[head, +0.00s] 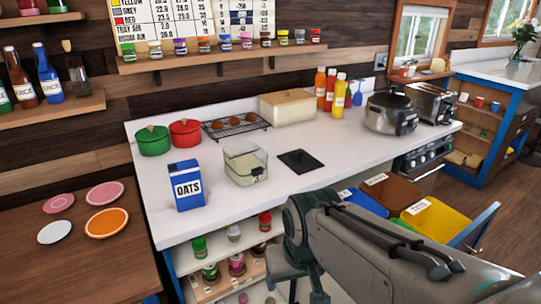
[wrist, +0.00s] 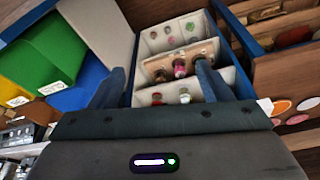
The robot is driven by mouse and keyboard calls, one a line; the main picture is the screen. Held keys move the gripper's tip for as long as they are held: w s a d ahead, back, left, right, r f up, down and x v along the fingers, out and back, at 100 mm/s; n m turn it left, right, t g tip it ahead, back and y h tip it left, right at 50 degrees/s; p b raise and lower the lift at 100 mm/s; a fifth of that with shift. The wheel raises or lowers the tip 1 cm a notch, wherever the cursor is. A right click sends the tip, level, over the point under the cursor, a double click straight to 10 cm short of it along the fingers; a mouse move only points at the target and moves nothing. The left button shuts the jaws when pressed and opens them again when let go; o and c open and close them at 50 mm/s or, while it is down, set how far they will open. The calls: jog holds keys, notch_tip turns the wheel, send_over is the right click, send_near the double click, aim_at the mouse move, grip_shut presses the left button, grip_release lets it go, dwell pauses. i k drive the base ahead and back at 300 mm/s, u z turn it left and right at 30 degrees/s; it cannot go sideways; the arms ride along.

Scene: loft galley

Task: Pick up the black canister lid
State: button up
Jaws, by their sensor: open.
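The black canister lid (head: 300,161) is a flat dark square with a small knob. It lies on the white counter, just right of the clear open canister (head: 245,166), which holds a pale content. My gripper (head: 295,287) is in front of the counter and below its top, at the bottom of the head view, apart from the lid. In the wrist view my gripper (wrist: 160,82) has its two fingers spread with nothing held between them. The lid does not show in the wrist view.
A blue oats box (head: 187,186) stands left of the canister. Behind are pots (head: 185,132), a rack (head: 236,127), a bread box (head: 288,106) and bottles. A cooker (head: 391,114) stands right. Open shelves with jars (wrist: 180,68) and coloured bins (head: 430,222) are below the counter. The counter (head: 345,150) around the lid is clear.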

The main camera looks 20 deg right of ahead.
aim_at(299, 161)
jog(key=z, duration=0.05)
jog(key=k, duration=0.6)
jog(key=u, duration=0.15)
jog(key=i, duration=1.3)
jog(key=z, duration=0.8)
